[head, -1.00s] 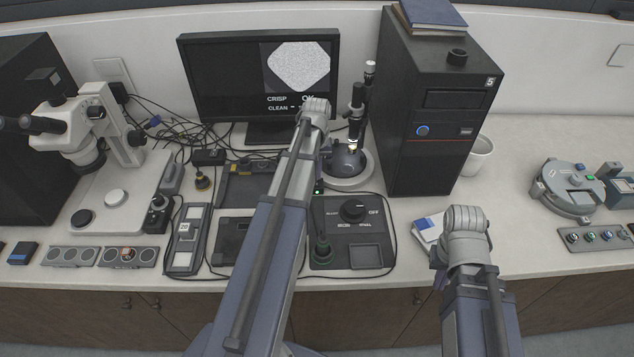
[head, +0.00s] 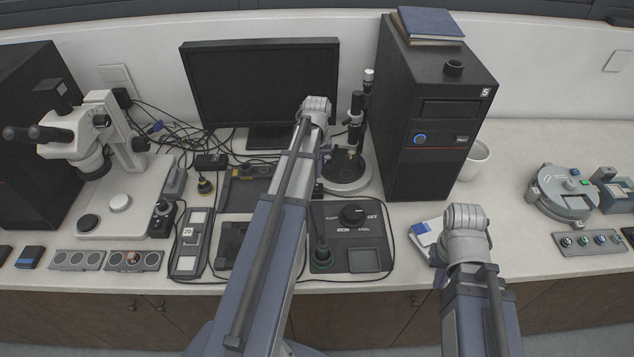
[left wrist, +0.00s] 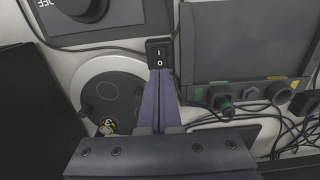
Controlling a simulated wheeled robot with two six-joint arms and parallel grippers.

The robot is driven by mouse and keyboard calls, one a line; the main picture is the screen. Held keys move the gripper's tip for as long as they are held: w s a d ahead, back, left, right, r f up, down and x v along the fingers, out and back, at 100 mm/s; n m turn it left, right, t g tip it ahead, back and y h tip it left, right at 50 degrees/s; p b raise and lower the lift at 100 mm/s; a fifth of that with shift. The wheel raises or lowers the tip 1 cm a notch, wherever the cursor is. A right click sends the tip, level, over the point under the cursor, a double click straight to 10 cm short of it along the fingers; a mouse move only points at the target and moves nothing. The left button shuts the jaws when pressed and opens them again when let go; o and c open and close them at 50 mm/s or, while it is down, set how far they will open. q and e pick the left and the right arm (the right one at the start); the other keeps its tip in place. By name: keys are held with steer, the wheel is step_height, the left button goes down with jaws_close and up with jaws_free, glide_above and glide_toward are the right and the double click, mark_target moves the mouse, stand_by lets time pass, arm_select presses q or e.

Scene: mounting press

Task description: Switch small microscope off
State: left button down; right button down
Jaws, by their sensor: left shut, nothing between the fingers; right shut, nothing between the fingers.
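The small microscope (head: 356,115) stands before the computer tower, its lamp dark. In the left wrist view its round pale base (left wrist: 85,72) lies left of my fingers. A black rocker switch (left wrist: 159,50) marked I and O is just past the tips of my left gripper (left wrist: 160,72). The fingers are shut and empty, at the O end; I cannot tell whether they touch it. In the head view my left arm hides the switch and that gripper. My right gripper (head: 440,256) is mostly hidden under its arm at the bench front, with nothing seen in it.
The monitor (head: 260,85) is black. The tower (head: 435,120) stands close right of the microscope. A control box (head: 335,225) with an OFF dial lies in front. Cables (head: 170,130) and a larger microscope (head: 90,150) are at left. Bench right of the tower has free room.

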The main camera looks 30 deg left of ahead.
mark_target(317, 185)
arm_select(q)
step_height(317, 185, up, 3)
steer(key=p, duration=0.2)
steer(key=shift+r+p, duration=0.2)
steer(key=shift+p, duration=0.2)
steer(key=s+d+m, duration=0.5)
steer(key=s+d, duration=0.3)
steer(key=d, duration=0.7)
steer(key=s+d+m+y, duration=0.1)
steer(key=s+d+m, duration=0.4)
steer(key=d, duration=1)
steer(key=s, duration=0.3)
steer(key=shift+s+d, duration=0.25)
steer(key=shift+s, duration=0.05)
steer(key=shift+r, duration=0.1)
